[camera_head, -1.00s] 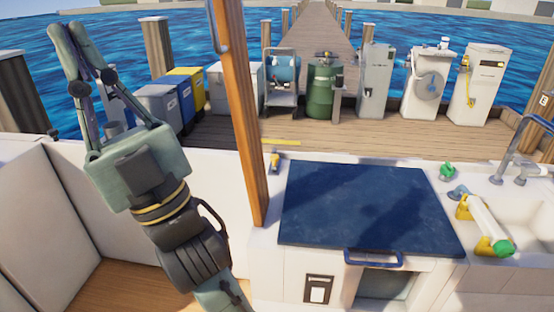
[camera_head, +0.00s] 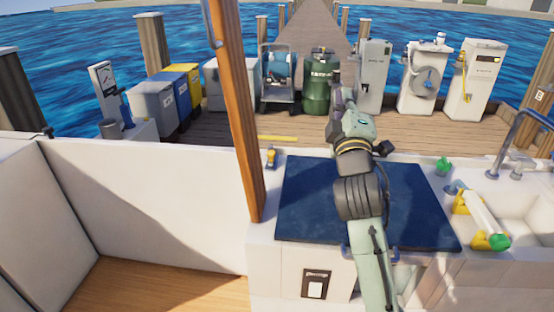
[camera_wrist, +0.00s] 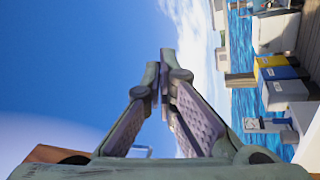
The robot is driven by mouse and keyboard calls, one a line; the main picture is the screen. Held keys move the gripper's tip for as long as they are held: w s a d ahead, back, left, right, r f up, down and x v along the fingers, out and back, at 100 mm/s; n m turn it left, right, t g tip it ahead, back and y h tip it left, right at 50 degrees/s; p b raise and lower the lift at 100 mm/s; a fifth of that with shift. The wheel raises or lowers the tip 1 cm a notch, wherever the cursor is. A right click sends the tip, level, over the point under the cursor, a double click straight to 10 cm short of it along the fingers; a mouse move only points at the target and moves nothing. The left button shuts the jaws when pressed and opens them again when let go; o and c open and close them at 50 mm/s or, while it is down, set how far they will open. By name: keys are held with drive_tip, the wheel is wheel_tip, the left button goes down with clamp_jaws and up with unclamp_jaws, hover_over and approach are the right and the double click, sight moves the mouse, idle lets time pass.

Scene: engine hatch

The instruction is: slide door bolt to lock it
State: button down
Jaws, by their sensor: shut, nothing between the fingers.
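My gripper (camera_head: 338,95) reaches away from the camera above the far side of the dark blue panel (camera_head: 305,205). In the wrist view its two fingers (camera_wrist: 165,65) come together at the tips, shut with nothing between them, against open sky. No door bolt can be made out for certain in either current view. On the white cabinet front below the panel is a small dark-framed plate with a white insert (camera_head: 316,284). A blue handle (camera_head: 396,254) at the panel's front edge is partly hidden by my arm, as is the opening beneath it.
A wooden post (camera_head: 240,120) stands left of the panel. A sink (camera_head: 520,205) with a faucet and a yellow-and-white bottle-like item (camera_head: 482,220) is at right. Bins and dock machines line the dock behind. The floor at lower left (camera_head: 150,285) is clear.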

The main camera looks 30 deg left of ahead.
sight(274, 155)
drive_tip(key=s+a+f+n+g+y, duration=0.3)
drive_tip(key=a+f+n+g+y, duration=0.3)
drive_tip(key=a+n, duration=0.8)
drive_tip(key=d+f+n+g+h, duration=0.1)
drive_tip(key=f+n, duration=0.3)
drive_tip(key=f, duration=0.1)
drive_tip(key=d+f+n+g+h, duration=0.1)
drive_tip(key=d+f+n, duration=0.1)
drive_tip(key=f+n, duration=0.2)
drive_tip(key=d+f+n+g, duration=0.1)
drive_tip(key=f+n, duration=0.3)
drive_tip(key=f, duration=0.4)
drive_tip(key=shift+w+d+f+h, duration=0.1)
drive_tip(key=shift+w+d+h, duration=0.05)
drive_tip(key=shift+d+h, duration=0.2)
drive_tip(key=shift+a, duration=0.1)
drive_tip(key=shift+w+a, duration=0.2)
drive_tip(key=p+x, duration=0.5)
drive_tip(key=x, duration=0.8)
drive_tip(key=shift+w+a+f, duration=0.1)
drive_tip(key=shift+a+f, duration=0.05)
